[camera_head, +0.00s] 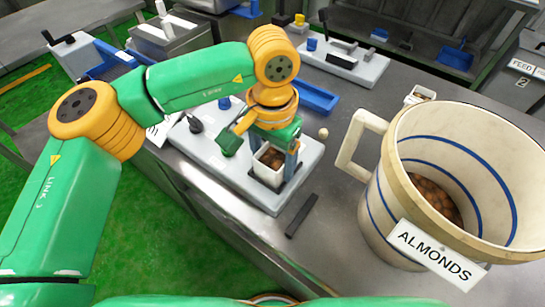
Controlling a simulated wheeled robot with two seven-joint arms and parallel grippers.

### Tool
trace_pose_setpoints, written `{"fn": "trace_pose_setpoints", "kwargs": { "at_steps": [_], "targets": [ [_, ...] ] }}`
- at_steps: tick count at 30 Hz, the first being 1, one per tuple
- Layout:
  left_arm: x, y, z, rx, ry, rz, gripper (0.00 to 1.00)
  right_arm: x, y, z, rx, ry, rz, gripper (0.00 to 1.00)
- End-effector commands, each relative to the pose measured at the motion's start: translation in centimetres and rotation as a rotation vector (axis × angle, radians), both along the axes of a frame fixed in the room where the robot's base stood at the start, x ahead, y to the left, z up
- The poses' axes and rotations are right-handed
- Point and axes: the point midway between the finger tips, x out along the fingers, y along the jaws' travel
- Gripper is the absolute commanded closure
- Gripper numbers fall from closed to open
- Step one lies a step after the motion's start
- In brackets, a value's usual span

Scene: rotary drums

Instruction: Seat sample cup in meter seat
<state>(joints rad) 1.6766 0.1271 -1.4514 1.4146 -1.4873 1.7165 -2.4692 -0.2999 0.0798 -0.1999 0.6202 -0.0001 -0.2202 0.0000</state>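The sample cup (265,173), small and white with brown nuts in it, is at the dark recess of the meter seat (284,190) in a light grey plate (222,168). The cup looks upright. Whether its base rests fully in the recess is hidden. My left gripper (273,156) points down over the cup, with a finger on each side, and appears shut on it. My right gripper is not in view.
A big striped jug (400,205) labelled ALMONDS stands at the right, holding nuts. A small white container (420,95) is behind it. A dark bar (302,216) lies before the plate. A blue tray (312,97) and another grey device (345,64) stand farther back.

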Motion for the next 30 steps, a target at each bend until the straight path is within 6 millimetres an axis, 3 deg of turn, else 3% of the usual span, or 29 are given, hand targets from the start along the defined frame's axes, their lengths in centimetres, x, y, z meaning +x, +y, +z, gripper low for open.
{"fn": "trace_pose_setpoints", "kwargs": {
  "at_steps": [1,2,10,18,21,30],
  "targets": [
    [0.0,0.0,0.0,0.0,0.0,0.0,0.06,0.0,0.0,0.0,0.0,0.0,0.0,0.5],
    [0.0,0.0,0.0,0.0,0.0,0.0,0.0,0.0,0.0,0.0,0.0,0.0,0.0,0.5],
    [0.1,0.0,0.5,0.0,-0.002,0.001,0.0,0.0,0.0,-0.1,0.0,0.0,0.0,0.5],
    [0.0,-0.1,6.0,0.0,-0.002,0.0,0.0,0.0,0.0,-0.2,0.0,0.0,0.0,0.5],
    [0.0,0.0,7.0,0.0,-0.001,0.0,0.0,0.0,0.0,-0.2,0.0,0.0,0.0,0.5],
    [0.0,0.0,7.1,0.0,0.0,0.0,0.0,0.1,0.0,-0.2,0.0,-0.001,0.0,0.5]
  ]
}}
